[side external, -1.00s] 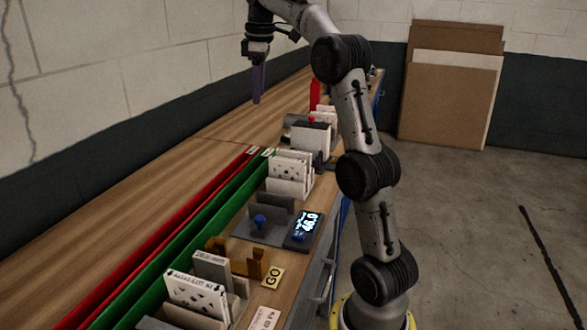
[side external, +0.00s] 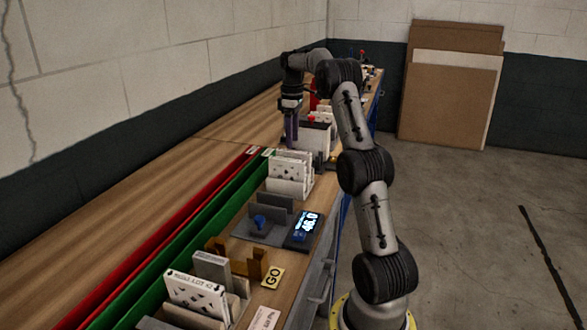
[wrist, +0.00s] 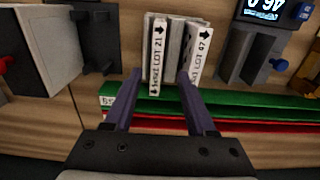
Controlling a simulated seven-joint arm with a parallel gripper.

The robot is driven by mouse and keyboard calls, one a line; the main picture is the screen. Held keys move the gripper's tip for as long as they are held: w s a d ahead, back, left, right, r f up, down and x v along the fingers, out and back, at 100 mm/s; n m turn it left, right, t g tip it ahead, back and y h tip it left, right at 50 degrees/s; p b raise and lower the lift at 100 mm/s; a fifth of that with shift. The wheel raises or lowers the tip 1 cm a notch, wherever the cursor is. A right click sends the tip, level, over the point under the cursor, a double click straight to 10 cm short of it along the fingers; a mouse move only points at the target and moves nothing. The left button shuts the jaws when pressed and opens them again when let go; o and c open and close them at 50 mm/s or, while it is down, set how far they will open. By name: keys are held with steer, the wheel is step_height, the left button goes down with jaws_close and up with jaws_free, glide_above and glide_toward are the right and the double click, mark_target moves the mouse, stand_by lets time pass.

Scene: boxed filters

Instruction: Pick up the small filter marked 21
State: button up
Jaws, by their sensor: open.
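The filter marked LOT 21 (wrist: 158,55) is a white slab standing on edge, its labelled edge facing the wrist camera. A filter marked LOT 47 (wrist: 200,52) stands to its right in the same group, with other slabs between them. In the side view this group (side external: 290,168) stands in a rack on the bench. My gripper (side external: 291,143) is open and points down, above and near the far end of the group in the side view. In the wrist view its fingertips (wrist: 159,76) are spread, with the LOT 21 filter's label between them. Nothing is held.
Green (wrist: 180,105) and red (wrist: 240,127) channels run along one side of the group. A scale display (side external: 307,224) and a grey stand with a blue knob (side external: 261,221) are nearby. Another filter rack (side external: 195,292) is closer to the side camera. A white box (wrist: 40,50) stands at left.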

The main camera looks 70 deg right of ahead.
mark_target(294, 152)
steer(key=shift+s+d+f, duration=0.1)
steer(key=shift+d+f, duration=0.05)
steer(key=shift+f, duration=1.3)
steer(key=shift+d+f, duration=0.1)
steer(key=shift+f, duration=1.35)
steer(key=shift+c, duration=0.3)
jaws_close()
